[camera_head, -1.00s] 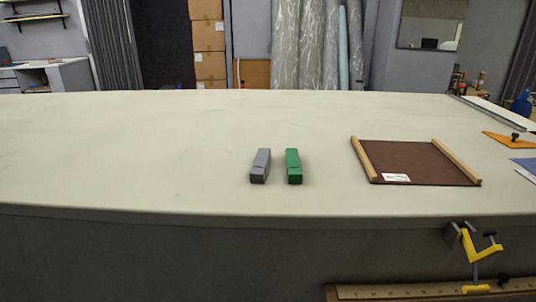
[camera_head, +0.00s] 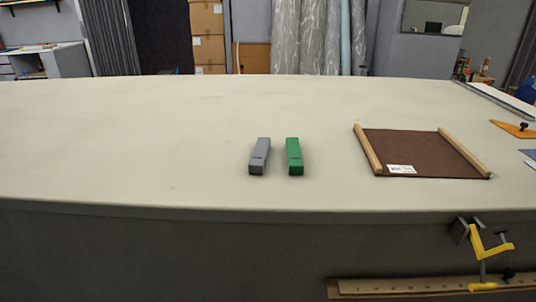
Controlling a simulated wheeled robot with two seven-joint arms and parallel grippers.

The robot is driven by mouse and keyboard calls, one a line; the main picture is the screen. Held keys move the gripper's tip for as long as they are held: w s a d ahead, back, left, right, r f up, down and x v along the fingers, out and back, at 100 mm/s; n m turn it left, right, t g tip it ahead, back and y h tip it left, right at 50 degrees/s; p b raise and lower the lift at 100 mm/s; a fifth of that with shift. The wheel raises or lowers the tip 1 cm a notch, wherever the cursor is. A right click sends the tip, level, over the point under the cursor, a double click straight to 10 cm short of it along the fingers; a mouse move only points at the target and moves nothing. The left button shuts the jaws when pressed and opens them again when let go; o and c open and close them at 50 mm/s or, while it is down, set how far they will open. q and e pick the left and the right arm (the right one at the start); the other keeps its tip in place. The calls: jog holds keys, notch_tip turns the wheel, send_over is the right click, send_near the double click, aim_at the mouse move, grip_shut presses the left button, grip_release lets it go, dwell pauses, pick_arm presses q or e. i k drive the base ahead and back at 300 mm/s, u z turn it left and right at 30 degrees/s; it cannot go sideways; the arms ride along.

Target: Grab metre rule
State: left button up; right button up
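A long wooden strip with small marks along it, which looks like a metre rule (camera_head: 400,287), shows at the bottom right, below the table's front edge. Its right end runs near a yellow clamp, and its lower part is close to the picture's bottom. A long grey metal strip (camera_head: 497,101) lies along the table's far right edge; I cannot tell whether it is a rule. Neither of my grippers shows in the head view.
On the cloth table (camera_head: 130,140) lie a grey block (camera_head: 260,156), a green block (camera_head: 294,156) and a brown mat (camera_head: 420,150) with wooden side bars. A yellow clamp (camera_head: 483,245) hangs at the front edge. An orange piece (camera_head: 513,129) lies right. The table's left is clear.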

aim_at(509, 279)
jog(key=z, duration=3.4)
jog(key=i, duration=1.1)
jog(key=u, duration=1.3)
